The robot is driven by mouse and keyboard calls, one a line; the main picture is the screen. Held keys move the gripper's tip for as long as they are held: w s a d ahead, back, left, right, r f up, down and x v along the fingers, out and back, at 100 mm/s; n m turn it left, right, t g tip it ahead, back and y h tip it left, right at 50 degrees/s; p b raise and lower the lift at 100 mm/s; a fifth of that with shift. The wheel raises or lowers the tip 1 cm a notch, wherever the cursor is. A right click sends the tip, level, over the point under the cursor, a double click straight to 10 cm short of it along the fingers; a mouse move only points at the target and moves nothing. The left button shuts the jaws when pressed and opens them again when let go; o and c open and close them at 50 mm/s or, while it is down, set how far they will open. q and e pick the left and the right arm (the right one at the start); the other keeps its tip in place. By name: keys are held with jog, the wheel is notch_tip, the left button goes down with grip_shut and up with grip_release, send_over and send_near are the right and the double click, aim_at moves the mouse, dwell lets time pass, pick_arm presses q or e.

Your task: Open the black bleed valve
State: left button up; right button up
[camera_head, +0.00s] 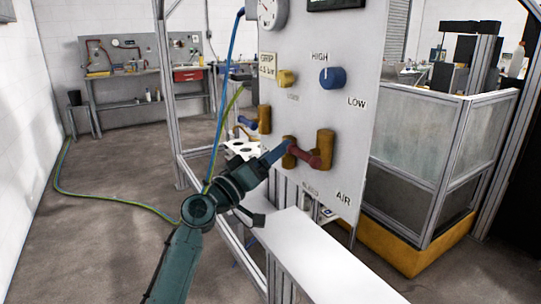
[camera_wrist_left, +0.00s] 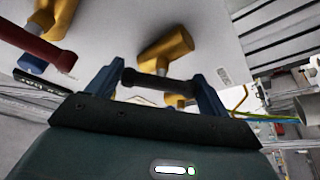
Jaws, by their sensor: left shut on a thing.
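The black bleed valve handle (camera_wrist_left: 158,84) lies between the two blue fingers of my left gripper (camera_wrist_left: 160,80) in the left wrist view. The fingers are closed on it, one at each end. A brass valve body (camera_wrist_left: 168,48) sits just above the handle on the white panel. In the head view my left gripper (camera_head: 280,151) reaches the lower part of the panel (camera_head: 340,115), above the bleed label (camera_head: 310,188). The black handle is hidden there by the fingers. My right gripper is not in view.
A red-handled brass valve (camera_head: 325,147) is close to the right of my gripper. A blue-handled brass valve (camera_head: 264,118) is up and left. Blue (camera_head: 332,78) and yellow (camera_head: 287,78) knobs sit higher. A white ledge (camera_head: 320,258) runs below the panel. A blue hose (camera_head: 222,90) hangs at left.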

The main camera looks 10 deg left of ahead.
pick_arm(q)
jog(key=o, duration=0.7)
jog(key=b+v, duration=0.2)
jog(key=v, duration=1.1)
jog(key=shift+a+f, duration=0.1)
jog(key=shift+c, duration=0.7)
